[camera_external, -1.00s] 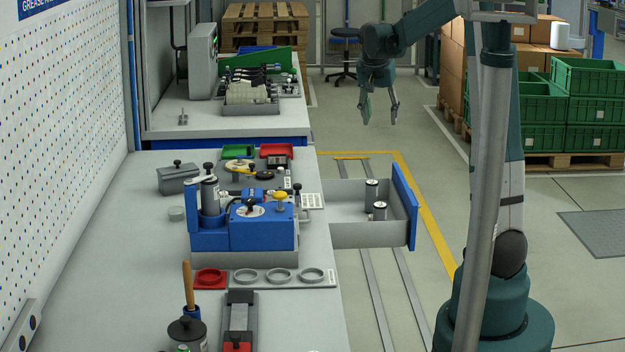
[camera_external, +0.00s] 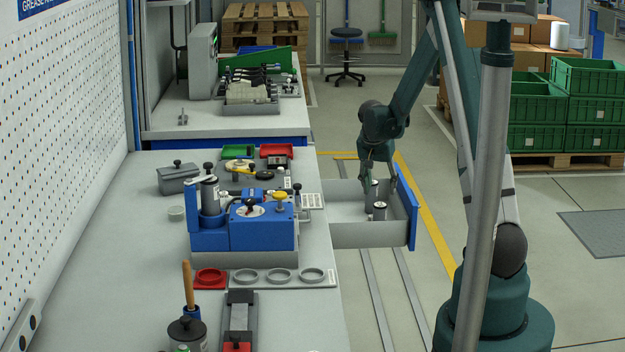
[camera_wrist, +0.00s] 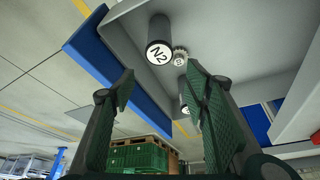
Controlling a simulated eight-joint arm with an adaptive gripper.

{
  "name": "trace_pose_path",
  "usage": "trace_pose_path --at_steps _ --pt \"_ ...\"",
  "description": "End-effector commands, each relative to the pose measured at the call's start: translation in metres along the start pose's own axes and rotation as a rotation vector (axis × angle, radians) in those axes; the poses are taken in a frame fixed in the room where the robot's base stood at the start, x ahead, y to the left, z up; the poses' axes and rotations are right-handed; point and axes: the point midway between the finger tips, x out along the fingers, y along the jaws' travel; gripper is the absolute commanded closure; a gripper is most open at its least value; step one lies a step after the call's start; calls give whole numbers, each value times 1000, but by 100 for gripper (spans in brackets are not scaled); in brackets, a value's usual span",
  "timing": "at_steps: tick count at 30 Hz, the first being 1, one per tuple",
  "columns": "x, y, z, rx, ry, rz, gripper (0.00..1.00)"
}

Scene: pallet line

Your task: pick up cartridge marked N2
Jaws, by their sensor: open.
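The cartridge marked N2 (camera_wrist: 159,38) is a dark cylinder with a white end label, seen in the wrist view above and between my fingertips, with a gap from them. A smaller toothed-rim piece (camera_wrist: 180,58) and another dark, white-ended cylinder (camera_wrist: 184,97) are beside it; their marks are unreadable. In the external view, two cartridges stand in the open drawer (camera_external: 345,236), one nearer (camera_external: 379,211) and one farther (camera_external: 372,188); I cannot read which is N2. My gripper (camera_external: 380,186) is open and empty over the drawer, its fingers (camera_wrist: 160,74) pointing down toward the cartridges.
The drawer's blue front (camera_external: 409,205) stands upright close to the right of my gripper. The blue machine (camera_external: 245,230) sits on the bench left of the drawer. Green crates (camera_external: 590,90) stand on a pallet at the back right. Floor around the drawer is clear.

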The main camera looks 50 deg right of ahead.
Motion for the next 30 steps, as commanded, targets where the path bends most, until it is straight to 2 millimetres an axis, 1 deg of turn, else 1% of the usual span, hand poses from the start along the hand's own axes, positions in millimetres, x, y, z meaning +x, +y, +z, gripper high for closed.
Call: trace_pose_path --at_steps 1,3,6,10,15,26,30 --pt "12 0 4 0 0 0 54" --pt "27 0 10 0 0 0 54" --pt "44 0 18 0 0 0 54" --pt "60 0 24 0 0 0 54" --pt "69 0 28 0 0 0 54" --pt "70 0 29 0 0 0 54" --pt "75 0 29 0 0 0 54"
